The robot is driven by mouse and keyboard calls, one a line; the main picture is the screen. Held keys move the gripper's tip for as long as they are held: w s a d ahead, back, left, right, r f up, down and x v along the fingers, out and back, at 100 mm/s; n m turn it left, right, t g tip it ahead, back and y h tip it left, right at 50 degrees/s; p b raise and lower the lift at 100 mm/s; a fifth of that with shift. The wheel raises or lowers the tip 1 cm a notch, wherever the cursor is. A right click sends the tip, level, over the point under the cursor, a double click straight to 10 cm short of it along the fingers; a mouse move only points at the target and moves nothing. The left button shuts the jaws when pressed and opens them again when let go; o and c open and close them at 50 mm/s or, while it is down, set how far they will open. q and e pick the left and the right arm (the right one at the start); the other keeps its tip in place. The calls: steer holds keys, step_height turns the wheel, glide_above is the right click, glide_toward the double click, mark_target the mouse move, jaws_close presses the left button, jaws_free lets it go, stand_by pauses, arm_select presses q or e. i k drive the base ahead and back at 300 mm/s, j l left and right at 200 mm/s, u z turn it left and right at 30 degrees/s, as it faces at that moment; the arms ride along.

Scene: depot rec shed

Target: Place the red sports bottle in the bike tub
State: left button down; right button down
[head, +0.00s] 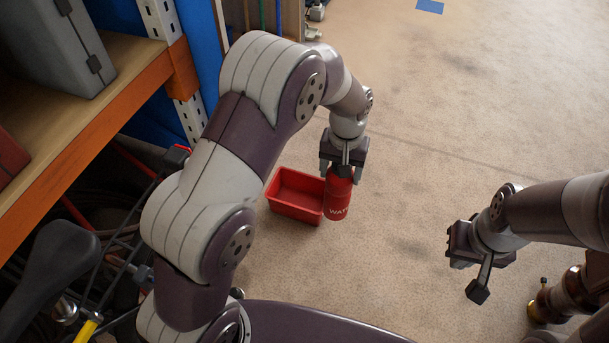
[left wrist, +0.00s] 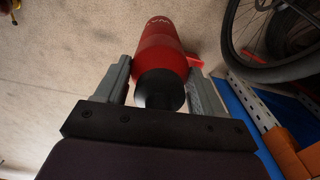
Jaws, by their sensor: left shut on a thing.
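The red sports bottle (head: 338,200), with white lettering, is upright between the fingers of my left gripper (head: 343,168), which is shut on its upper part. In the left wrist view the bottle (left wrist: 165,50) shows its dark cap between the two grey fingers (left wrist: 160,88). The red tub (head: 291,211), an open rectangular bin, is on the floor just left of the bottle in the head view and looks empty. A red bit of it (left wrist: 195,61) shows beside the bottle in the left wrist view. My right gripper (head: 470,277) is empty, its fingers apart, at the right.
A wooden shelf with an orange beam (head: 90,150) stands at the left and holds a grey case (head: 62,45). A bike with a dark saddle (head: 60,255) is below it.

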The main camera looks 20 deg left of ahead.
mark_target(299, 203)
steer(key=i+j, duration=0.1)
steer(key=i, duration=0.4)
steer(key=i+j, duration=0.15)
steer(key=i, duration=0.4)
steer(key=i+j, duration=0.1)
steer(key=i, duration=0.4)
